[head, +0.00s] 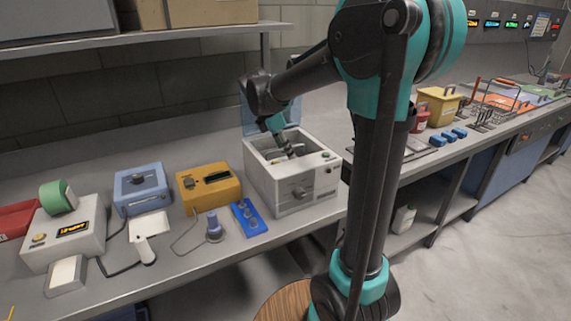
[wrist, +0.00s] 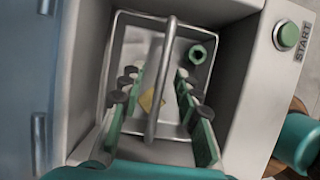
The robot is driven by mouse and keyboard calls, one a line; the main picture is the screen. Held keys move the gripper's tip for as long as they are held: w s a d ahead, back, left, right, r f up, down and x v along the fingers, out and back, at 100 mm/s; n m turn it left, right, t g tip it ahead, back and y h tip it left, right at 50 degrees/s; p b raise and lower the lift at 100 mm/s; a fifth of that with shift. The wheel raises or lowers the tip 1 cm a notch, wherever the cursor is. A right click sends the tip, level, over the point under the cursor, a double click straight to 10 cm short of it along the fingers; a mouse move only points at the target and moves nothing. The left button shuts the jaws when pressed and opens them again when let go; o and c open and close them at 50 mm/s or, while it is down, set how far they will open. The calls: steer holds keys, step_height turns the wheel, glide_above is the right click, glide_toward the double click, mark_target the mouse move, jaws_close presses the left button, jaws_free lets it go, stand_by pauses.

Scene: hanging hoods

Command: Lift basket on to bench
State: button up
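A metal wire-handled basket (wrist: 112,62) sits down inside the tank of a light grey box machine (head: 291,187) on the bench (head: 325,212). Its handle bar (wrist: 160,85) runs across the middle of the wrist view. My gripper (head: 284,146) reaches down into the machine's opening. In the wrist view, green fingers with dark round joints stand apart on either side of the bar, and I see no grip on it. A small yellow piece (wrist: 149,101) and a green ring (wrist: 197,54) show in the basket area. The head view mostly hides the basket.
The machine's raised bluish lid (head: 262,115) stands behind the opening. A green START button (wrist: 287,35) is on the machine's top. Blue blocks (head: 448,137) and a yellow container (head: 440,106) are right.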

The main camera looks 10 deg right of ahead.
steer(key=shift+f, duration=0.25)
stand_by(0.4)
jaws_close()
stand_by(0.4)
